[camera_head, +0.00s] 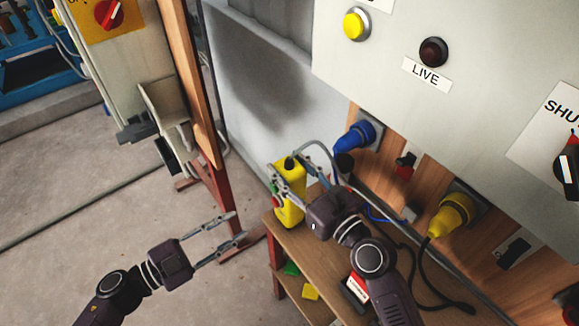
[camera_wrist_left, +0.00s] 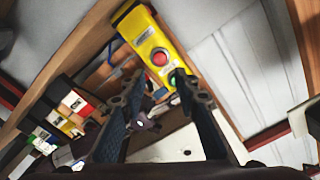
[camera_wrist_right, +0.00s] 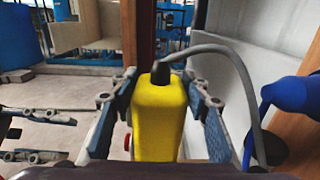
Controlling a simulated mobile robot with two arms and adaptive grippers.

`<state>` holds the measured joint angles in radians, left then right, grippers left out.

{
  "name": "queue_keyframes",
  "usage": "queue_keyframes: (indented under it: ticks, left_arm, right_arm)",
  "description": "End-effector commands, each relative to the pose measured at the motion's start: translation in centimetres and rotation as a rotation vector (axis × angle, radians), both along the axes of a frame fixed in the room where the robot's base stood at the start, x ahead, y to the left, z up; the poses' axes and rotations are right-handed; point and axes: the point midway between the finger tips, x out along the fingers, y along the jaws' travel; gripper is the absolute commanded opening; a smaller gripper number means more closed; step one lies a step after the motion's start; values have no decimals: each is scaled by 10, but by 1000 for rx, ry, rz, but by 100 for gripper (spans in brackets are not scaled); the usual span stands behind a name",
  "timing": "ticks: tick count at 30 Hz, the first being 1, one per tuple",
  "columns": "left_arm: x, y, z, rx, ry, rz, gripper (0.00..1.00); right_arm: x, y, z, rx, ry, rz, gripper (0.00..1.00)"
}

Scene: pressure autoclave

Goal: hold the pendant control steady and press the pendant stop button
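The pendant control (camera_head: 291,203) is a yellow box with a grey cable from its top, upright at the table's corner. The left wrist view shows its face (camera_wrist_left: 148,34) with a red button (camera_wrist_left: 160,57) and a green button (camera_wrist_left: 173,78). My right gripper (camera_head: 289,166) has its fingers on both sides of the pendant, and in the right wrist view the fingertips (camera_wrist_right: 162,85) appear to meet its sides. My left gripper (camera_head: 240,226) is open and empty, left of the pendant and apart from it, with its fingers pointing toward the button side.
A small wooden table (camera_head: 330,262) stands below the pendant, with a blue plug (camera_head: 355,137) and a yellow plug (camera_head: 452,214) on the wall behind. A large grey panel (camera_head: 470,110) overhangs at right. A wooden post (camera_head: 185,70) rises behind. The floor at left is clear.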

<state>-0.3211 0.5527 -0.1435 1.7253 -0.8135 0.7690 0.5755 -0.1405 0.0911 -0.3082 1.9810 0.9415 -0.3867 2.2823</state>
Motion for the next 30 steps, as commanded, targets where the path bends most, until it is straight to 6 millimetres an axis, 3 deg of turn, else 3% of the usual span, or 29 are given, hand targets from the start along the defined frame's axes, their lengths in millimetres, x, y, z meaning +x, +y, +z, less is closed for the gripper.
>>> queue_keyframes:
  ticks: [1,8,16,30]
  left_arm:
    - [0,0,0,0,0,0,29]
    - [0,0,0,0,0,0,29]
    - [0,0,0,0,0,0,0]
    - [0,0,0,0,0,0,0]
  right_arm:
    - [0,0,0,0,0,0,30]
    - [0,0,0,0,0,0,5]
    - [0,0,0,0,0,0,5]
    - [0,0,0,0,0,-1,5]
